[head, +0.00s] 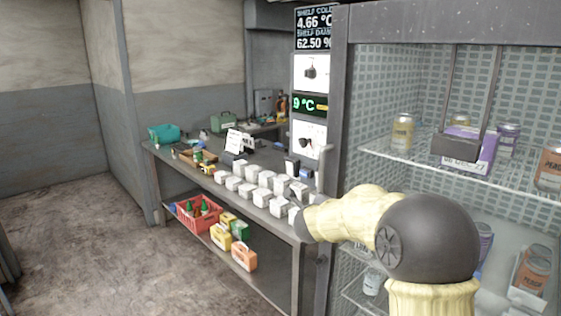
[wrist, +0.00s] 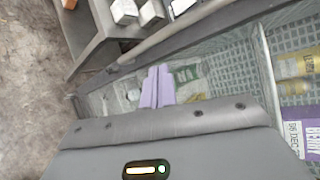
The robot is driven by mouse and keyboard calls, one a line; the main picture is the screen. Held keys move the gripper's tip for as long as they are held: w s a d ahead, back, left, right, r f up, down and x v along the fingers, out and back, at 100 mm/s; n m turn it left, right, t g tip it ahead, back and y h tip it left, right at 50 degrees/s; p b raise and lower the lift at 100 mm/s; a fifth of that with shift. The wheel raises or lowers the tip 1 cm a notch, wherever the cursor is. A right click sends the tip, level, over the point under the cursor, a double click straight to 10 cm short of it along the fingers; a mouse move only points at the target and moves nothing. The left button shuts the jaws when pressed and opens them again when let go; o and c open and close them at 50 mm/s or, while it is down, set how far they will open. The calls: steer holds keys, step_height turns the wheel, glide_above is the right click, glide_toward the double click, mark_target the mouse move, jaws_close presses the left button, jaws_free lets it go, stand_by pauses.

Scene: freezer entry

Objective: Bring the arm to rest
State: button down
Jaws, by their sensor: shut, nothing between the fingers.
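My gripper shows in the wrist view as two pale purple fingers (wrist: 157,87). They are together with nothing between them. In the wrist view they point toward the glass-fronted freezer, with cans and a grid wall behind them. In the head view my arm, cream with dark grey joints, stretches across the lower right in front of the freezer (head: 341,120). Its visible far end is by the right end of the work table (head: 272,158).
White boxes (head: 262,197) stand in rows on the table. A red crate (head: 198,212) and several small cases are on its lower shelf. The floor at left (head: 80,240) is clear.

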steer(key=s+d+f+n+g+y, duration=0.1)
steer(key=s+f+n+g, duration=0.2)
steer(key=s+n, duration=0.5)
steer(key=s+d+f+n+g+y, duration=0.1)
steer(key=s+f+n+g, duration=0.3)
steer(key=s, duration=1.1)
steer(key=s+d+f+n+g+y+p, duration=0.1)
steer(key=s+d+f+n+g, duration=0.1)
steer(key=s+f+n, duration=0.5)
steer(key=s+n+g, duration=0.1)
steer(key=s+n, duration=0.4)
steer(key=n, duration=0.1)
steer(key=shift+d+f, duration=0.15)
